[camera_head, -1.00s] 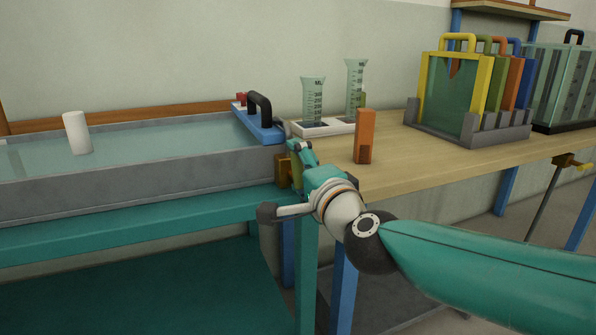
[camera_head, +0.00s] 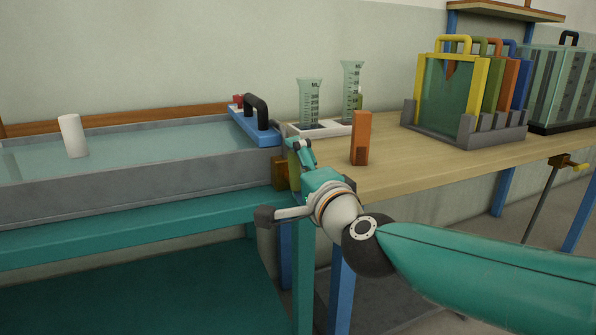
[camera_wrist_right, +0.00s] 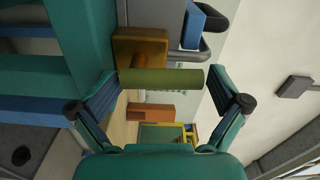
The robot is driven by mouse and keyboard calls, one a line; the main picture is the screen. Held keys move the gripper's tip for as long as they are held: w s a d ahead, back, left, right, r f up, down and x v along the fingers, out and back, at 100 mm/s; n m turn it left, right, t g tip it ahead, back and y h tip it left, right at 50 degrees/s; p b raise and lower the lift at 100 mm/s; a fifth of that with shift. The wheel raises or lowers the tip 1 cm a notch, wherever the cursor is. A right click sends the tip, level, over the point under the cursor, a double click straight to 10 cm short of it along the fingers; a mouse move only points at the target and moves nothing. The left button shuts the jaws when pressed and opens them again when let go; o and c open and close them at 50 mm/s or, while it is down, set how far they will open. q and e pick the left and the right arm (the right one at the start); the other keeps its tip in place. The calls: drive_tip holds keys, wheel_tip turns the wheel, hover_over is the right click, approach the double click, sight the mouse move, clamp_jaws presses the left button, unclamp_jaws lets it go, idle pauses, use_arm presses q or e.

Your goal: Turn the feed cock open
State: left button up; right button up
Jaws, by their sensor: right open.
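The feed cock is on the end of the flume, with a brass body (camera_head: 278,173) and an olive-green bar handle (camera_head: 294,172). The right wrist view shows the brass body (camera_wrist_right: 142,45) and the handle (camera_wrist_right: 162,79) lying crosswise. My right gripper (camera_head: 300,155) is at the cock and partly hides it in the head view. In the right wrist view the right gripper (camera_wrist_right: 165,82) is open, with one finger beside each end of the handle. I cannot tell whether either fingertip touches it. My left gripper is not in view.
The water-filled flume (camera_head: 130,188) runs left from the cock, with a blue end piece and black handle (camera_head: 257,112) above. On the wooden table (camera_head: 400,175) stand an orange block (camera_head: 361,138), two graduated cylinders and a rack of coloured plates (camera_head: 470,135).

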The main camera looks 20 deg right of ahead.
drive_tip(key=s, duration=0.8)
drive_tip(key=shift+d, duration=0.15)
idle(0.5)
